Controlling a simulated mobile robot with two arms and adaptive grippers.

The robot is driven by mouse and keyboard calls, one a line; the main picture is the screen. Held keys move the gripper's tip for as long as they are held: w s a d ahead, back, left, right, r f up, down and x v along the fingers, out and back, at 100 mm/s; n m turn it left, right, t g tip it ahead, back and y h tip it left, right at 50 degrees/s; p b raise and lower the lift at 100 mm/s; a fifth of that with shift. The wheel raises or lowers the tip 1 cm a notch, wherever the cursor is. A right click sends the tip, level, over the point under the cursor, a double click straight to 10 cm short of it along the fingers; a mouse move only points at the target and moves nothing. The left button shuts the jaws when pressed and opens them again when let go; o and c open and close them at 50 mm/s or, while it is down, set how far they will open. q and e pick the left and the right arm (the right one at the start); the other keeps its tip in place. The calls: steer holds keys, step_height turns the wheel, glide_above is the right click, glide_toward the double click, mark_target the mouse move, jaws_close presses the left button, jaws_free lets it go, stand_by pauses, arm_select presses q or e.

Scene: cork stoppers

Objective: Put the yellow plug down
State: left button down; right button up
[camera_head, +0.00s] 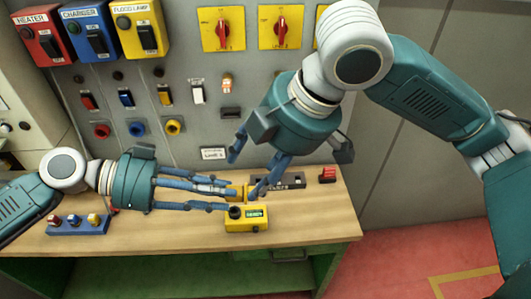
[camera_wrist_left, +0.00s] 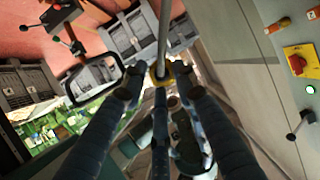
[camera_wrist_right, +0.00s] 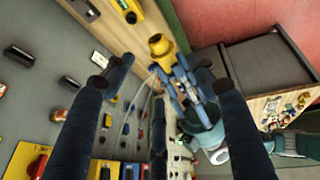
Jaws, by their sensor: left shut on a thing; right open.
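The yellow plug (camera_head: 237,191) is between the fingertips of my left gripper (camera_head: 227,193), which is shut on it just above the wooden bench, behind the yellow meter box (camera_head: 246,222). In the left wrist view the plug (camera_wrist_left: 161,75) is at the fingertips, partly hidden by a grey rod-like shape. In the right wrist view the plug's round yellow end (camera_wrist_right: 159,43) sticks out past the left fingers. My right gripper (camera_head: 257,172) is open and empty, above and close to the left gripper's tips. Whether the plug touches the bench cannot be told.
The wooden bench (camera_head: 180,232) has bare room at the front. A blue block with coloured knobs (camera_head: 78,224) stands left. The wall panel (camera_head: 185,95) has red, blue and yellow sockets.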

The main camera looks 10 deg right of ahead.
mark_target(242, 186)
steer(key=x, duration=0.6)
steer(key=shift+a+f, duration=0.15)
steer(key=shift+f, duration=0.15)
steer(key=c, duration=1.3)
arm_select(q)
steer(key=c, duration=1.3)
jaws_free()
steer(key=shift+o, duration=0.2)
